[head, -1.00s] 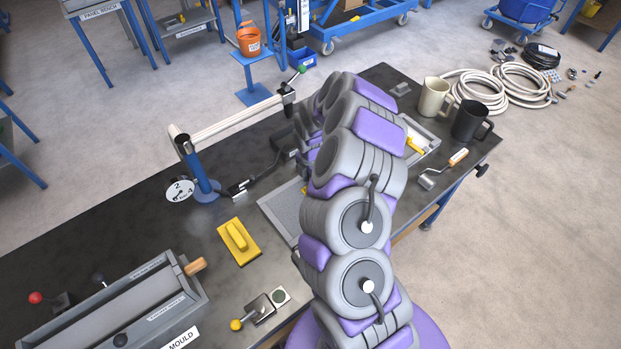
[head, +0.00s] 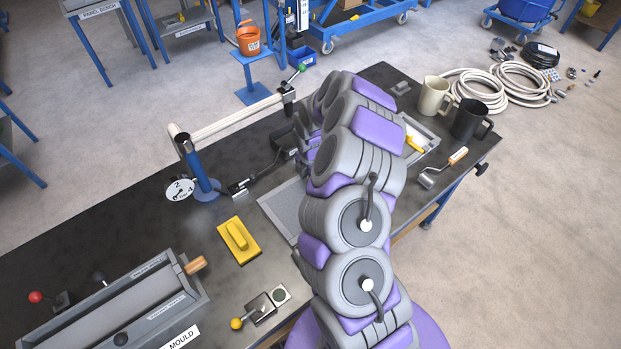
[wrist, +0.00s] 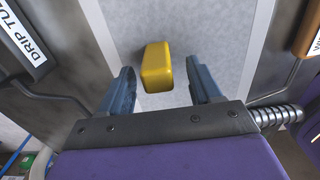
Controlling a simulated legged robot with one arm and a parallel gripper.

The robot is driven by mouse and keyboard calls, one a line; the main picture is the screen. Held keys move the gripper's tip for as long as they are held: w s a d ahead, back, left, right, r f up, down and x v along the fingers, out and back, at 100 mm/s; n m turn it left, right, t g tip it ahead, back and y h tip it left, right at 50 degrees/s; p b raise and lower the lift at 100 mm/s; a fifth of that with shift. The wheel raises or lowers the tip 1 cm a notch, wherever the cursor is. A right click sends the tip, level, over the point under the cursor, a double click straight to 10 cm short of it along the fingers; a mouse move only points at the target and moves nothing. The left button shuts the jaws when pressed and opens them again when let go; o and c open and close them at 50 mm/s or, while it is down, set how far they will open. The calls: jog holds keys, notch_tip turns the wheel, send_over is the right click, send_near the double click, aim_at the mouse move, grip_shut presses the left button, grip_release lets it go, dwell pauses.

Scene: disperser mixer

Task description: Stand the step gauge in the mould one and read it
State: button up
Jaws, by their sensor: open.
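In the wrist view a yellow block (wrist: 157,68) stands up from a light grey surface between my gripper's fingers. It may be the step gauge's handle; I cannot tell for sure. My gripper (wrist: 162,82) is open, one finger on each side of the block with visible gaps. In the head view my arm largely hides my gripper, which is over the grey tray (head: 283,212). The mould (head: 110,305) is a long grey trough at the lower left, with labelled edges, a "MOULD" plate and a wooden handle (head: 196,265) at its right end.
A yellow float (head: 238,242) lies between mould and tray. A blue post (head: 200,175) with a dial (head: 180,190) and a pale beam stands behind. A "DRIP TU…" label (wrist: 35,48) is left of my gripper.

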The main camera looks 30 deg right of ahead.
notch_tip(320, 180, up, 17)
jog(key=p, duration=0.3)
jog(key=s+a+r+m, duration=0.3)
jog(key=s+a+r, duration=0.2)
jog(key=a+r, duration=0.2)
jog(key=s+a+r+m, duration=0.4)
jog(key=s+a+r, duration=0.1)
jog(key=s, duration=0.3)
jog(key=s+a+r+m+g, duration=0.1)
jog(key=s+m, duration=0.5)
jog(key=s, duration=0.6)
jog(key=s+a+m+b, duration=0.1)
jog(key=s+m, duration=0.6)
jog(key=s, duration=0.5)
jog(key=shift+a+r+g, duration=0.3)
jog(key=shift+r+g, duration=0.05)
jog(key=shift+g, duration=0.05)
jog(key=shift+w+d, duration=0.1)
